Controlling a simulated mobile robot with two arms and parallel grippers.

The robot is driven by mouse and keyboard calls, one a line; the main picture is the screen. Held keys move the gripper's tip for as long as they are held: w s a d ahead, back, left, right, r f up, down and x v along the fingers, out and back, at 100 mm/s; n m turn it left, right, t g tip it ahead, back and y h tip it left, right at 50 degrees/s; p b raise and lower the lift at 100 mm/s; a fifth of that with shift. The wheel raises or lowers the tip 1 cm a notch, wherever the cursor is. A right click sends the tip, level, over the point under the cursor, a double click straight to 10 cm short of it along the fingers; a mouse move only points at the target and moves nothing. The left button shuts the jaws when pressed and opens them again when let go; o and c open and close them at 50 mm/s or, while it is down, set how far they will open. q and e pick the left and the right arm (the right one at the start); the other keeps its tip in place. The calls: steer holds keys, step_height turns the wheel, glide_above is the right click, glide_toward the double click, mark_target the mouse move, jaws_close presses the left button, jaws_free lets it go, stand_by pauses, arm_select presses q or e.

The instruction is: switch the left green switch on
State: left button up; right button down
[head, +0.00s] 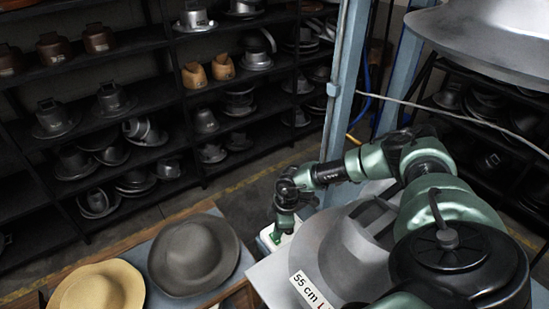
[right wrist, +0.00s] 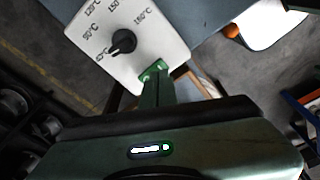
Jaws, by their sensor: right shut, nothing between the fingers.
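A white control panel (right wrist: 118,32) with a black dial (right wrist: 123,41) and temperature marks fills the top of the right wrist view. In the head view, my right gripper (head: 279,234) points down at the white panel's edge (head: 266,240), beside the press. My left gripper does not show.
A grey hat form (head: 352,248) with a "55 cm" label stands right of the gripper. A dark hat (head: 194,255) and a tan hat (head: 98,288) lie on the table at the left. A blue-grey post (head: 345,85) rises behind the arm. Shelves of hat forms line the back.

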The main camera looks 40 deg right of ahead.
step_height(320, 180, up, 5)
steer(key=shift+r, duration=0.2)
stand_by(0.5)
steer(key=shift+s+a+f, duration=0.1)
stand_by(0.4)
